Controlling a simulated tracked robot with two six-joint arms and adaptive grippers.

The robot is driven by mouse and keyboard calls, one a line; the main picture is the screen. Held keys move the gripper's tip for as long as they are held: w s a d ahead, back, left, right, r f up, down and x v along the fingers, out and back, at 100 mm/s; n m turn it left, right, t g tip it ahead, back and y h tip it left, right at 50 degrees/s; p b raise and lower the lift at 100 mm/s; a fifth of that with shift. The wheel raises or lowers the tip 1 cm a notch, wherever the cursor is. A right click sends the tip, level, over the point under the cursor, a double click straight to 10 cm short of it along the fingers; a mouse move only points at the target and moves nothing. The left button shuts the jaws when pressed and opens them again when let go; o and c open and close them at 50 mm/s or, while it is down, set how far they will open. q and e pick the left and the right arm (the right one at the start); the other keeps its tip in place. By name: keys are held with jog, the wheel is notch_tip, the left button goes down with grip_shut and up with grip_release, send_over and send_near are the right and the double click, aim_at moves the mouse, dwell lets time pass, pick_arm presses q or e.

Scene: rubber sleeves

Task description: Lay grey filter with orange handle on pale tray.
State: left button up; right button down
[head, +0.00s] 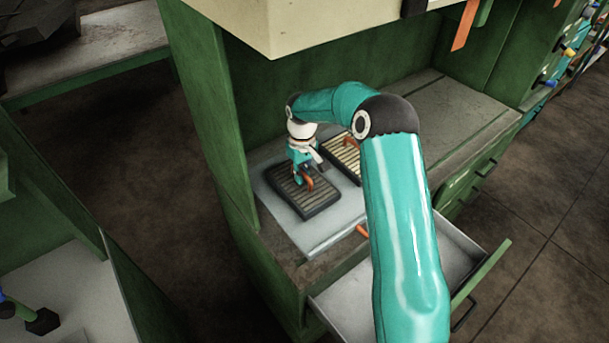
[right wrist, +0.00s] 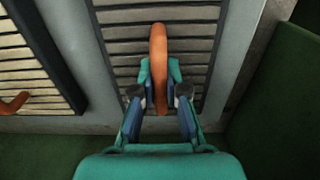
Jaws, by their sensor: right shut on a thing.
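The grey filter (head: 318,206) is a dark-framed, slatted panel with an orange handle (right wrist: 158,70). It lies flat at or just above the left part of the pale tray (head: 335,217); I cannot tell whether it touches. My right gripper (head: 303,181) points down over it and is shut on the orange handle; in the right wrist view the fingers (right wrist: 160,97) sit on both sides of the handle. A cream filter (head: 343,160) with an orange handle lies to the right, partly hidden by my arm; it also shows in the right wrist view (right wrist: 30,62). My left gripper is not in view.
A green cabinet wall (head: 212,120) stands close left of the tray, and a cream upper cabinet (head: 320,18) overhangs behind. An open drawer (head: 455,250) juts out below at the front right. A small orange piece (head: 362,231) shows near the tray's front edge, partly hidden by my arm.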

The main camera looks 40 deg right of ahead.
aim_at(302, 171)
jog(key=shift+r, duration=0.1)
jog(key=c, duration=1.6)
grip_release()
jog(key=shift+c, duration=0.2)
jog(key=o, duration=0.4)
jog(key=shift+o, duration=0.2)
jog(key=shift+r+p, duration=0.4)
jog(key=shift+r, duration=0.05)
notch_tip(302, 171, up, 11)
jog(key=p, duration=0.1)
